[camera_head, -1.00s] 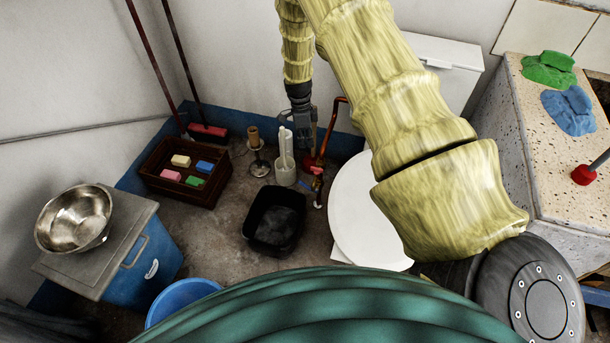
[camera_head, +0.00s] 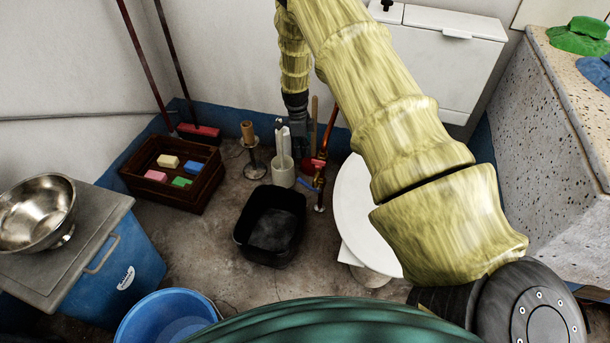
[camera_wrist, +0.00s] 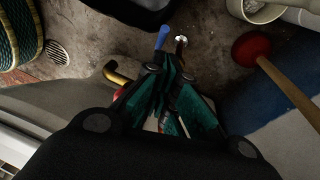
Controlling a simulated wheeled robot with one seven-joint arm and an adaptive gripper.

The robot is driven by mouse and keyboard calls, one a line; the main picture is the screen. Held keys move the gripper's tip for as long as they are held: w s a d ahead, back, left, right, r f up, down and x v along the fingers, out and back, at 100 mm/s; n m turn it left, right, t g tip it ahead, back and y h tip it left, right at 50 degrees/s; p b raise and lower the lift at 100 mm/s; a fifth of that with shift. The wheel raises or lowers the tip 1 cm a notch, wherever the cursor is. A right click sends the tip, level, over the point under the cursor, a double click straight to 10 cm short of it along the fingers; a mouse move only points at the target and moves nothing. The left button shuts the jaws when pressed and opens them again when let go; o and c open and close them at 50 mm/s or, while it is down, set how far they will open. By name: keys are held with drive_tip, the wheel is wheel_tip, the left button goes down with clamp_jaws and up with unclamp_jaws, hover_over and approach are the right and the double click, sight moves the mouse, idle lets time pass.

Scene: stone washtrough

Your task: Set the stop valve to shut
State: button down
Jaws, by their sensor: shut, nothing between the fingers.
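The stop valve sits on a copper pipe (camera_head: 331,130) by the back wall in the head view, with a red part (camera_head: 318,163) and a blue lever (camera_head: 308,184) low down. The blue lever also shows in the wrist view (camera_wrist: 162,37), beside a round metal end. A brass-coloured bend (camera_wrist: 117,76) and a bit of red show left of the fingers. My gripper (camera_head: 299,150) points down in front of the pipe; its dark green fingers (camera_wrist: 160,78) are shut and empty. The lever lies just beyond the fingertips in the wrist view; contact cannot be told. The fingers hide part of the valve.
A white brush holder (camera_head: 283,171) stands close left of the gripper; a red plunger (camera_wrist: 250,48) is near it. A black tub (camera_head: 270,225) stands in front, a white toilet (camera_head: 365,215) to the right. A wooden crate (camera_head: 150,190) is left. Some floor between is bare.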

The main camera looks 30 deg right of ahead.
drive_tip(key=b+x, duration=0.2)
drive_tip(key=x, duration=0.8)
drive_tip(key=shift+b, duration=0.4)
